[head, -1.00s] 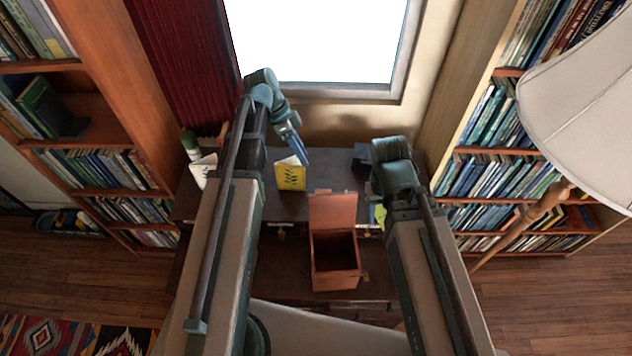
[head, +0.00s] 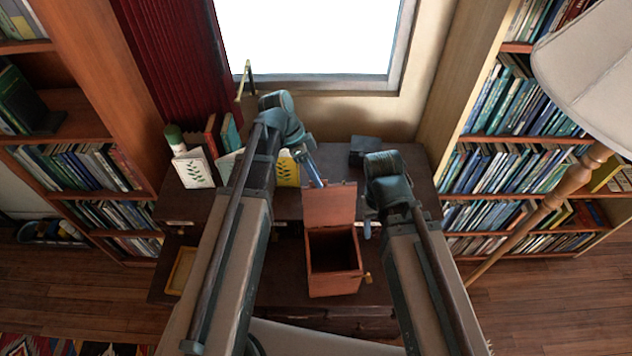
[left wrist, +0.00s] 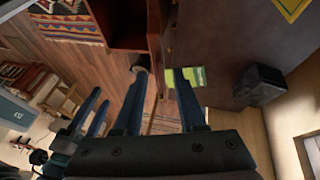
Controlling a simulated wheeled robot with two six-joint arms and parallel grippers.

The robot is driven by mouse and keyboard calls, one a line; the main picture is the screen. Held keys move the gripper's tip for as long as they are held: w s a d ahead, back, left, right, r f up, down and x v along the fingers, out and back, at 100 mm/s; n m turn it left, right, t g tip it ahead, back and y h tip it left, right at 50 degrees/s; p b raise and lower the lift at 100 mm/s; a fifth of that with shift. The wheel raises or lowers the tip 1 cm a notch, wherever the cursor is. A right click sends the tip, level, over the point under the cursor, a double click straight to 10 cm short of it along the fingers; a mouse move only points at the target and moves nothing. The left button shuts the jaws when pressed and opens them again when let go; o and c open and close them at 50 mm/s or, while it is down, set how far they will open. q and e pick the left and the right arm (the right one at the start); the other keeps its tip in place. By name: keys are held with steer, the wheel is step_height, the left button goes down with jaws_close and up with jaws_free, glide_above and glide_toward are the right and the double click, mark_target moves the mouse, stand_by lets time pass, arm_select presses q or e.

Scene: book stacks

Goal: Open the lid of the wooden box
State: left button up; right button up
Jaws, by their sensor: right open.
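The wooden box (head: 334,285) is reddish brown and stands on the dark desk. Its lid (head: 330,205) stands raised at the back edge, and the dark inside shows. My left gripper (head: 314,174) is behind the lid, close to its upper left; I cannot tell whether it touches. In the left wrist view its blue fingers (left wrist: 160,80) are apart with nothing between them, and part of the box (left wrist: 122,22) shows at the top. My right gripper (head: 367,226) is beside the lid on the right, mostly hidden by its wrist.
A dark block (head: 363,150) sits at the back. Bookshelves flank both sides, and a lamp (head: 590,75) stands at the right.

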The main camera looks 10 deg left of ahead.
arm_select(q)
steer(key=shift+d+f, duration=0.15)
steer(key=shift+f, duration=0.1)
jaws_close()
steer(key=shift+s, duration=0.1)
stand_by(1.3)
